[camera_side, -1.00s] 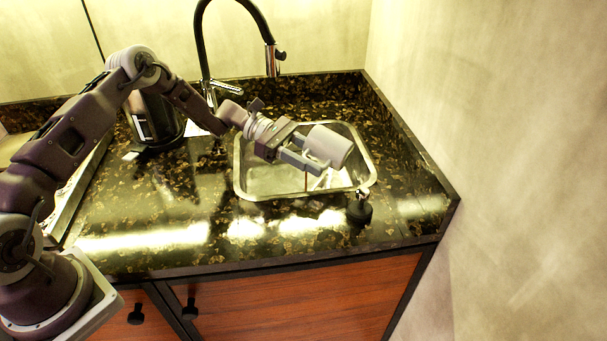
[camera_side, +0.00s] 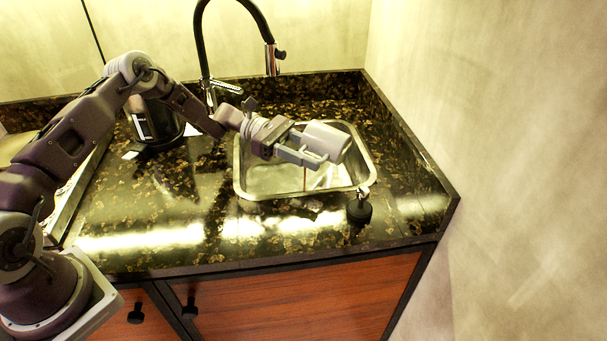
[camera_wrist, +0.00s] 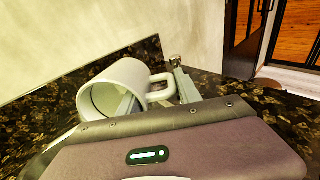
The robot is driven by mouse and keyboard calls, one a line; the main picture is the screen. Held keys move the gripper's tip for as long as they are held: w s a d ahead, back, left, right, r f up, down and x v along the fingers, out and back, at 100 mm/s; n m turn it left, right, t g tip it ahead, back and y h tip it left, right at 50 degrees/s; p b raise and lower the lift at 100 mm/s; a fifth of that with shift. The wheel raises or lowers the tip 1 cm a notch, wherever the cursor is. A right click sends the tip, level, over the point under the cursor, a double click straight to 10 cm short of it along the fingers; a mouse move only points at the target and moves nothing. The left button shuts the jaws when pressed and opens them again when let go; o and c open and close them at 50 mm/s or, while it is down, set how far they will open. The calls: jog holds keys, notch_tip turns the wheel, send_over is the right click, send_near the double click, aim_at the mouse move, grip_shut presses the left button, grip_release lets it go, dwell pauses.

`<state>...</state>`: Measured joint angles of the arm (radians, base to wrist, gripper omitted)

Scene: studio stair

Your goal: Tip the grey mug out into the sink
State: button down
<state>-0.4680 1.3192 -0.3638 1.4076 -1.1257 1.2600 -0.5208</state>
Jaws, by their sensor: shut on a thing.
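The grey mug (camera_side: 327,140) is held tilted onto its side above the sink (camera_side: 241,168). My gripper (camera_side: 318,158) is shut on it; the exact grip on its wall or handle is hard to tell. A thin reddish-brown streak (camera_side: 305,178) hangs below the mug, like liquid falling into the basin. In the wrist view the mug (camera_wrist: 128,75) shows its open mouth towards the lower left and its handle on the right. One finger of my gripper (camera_wrist: 157,97) shows at the mouth, the other to the right of the handle.
A black tap (camera_side: 203,50) arches behind the sink. A small dark fixture with a metal top (camera_side: 360,208) stands by the sink's front right corner. A dark appliance (camera_side: 155,120) stands to the left. The dark counter (camera_side: 180,205) in front is mostly clear.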

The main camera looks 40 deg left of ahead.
jog(key=shift+a+r+h, duration=0.2)
jog(key=shift+r+h, duration=0.4)
jog(key=shift+r, duration=0.3)
jog(key=d+y+b, duration=0.1)
jog(key=y, duration=0.3)
jog(key=d+f+g+y, duration=0.1)
jog(key=d+y, duration=0.1)
jog(key=y, duration=0.2)
jog(key=d+f+y+b, duration=0.1)
jog(key=d+y, duration=0.1)
jog(key=y, duration=0.2)
jog(key=shift+w+f+y+b, duration=0.1)
jog(key=shift+w+y+b, duration=0.2)
jog(key=shift+y, duration=0.1)
jog(key=y, duration=0.1)
jog(key=d+y, duration=0.1)
jog(key=shift+d+f+g+y+b, duration=0.25)
jog(key=shift+g+y+b, duration=0.05)
jog(key=shift+b, duration=0.05)
jog(key=shift+w+d+f+y+b, duration=0.1)
jog(key=shift+d+f+y+b, duration=0.15)
jog(key=shift+y, duration=0.3)
jog(key=shift+d+f+y+b, duration=0.1)
jog(key=shift+d+y+b, duration=0.2)
jog(key=shift+y, duration=0.25)
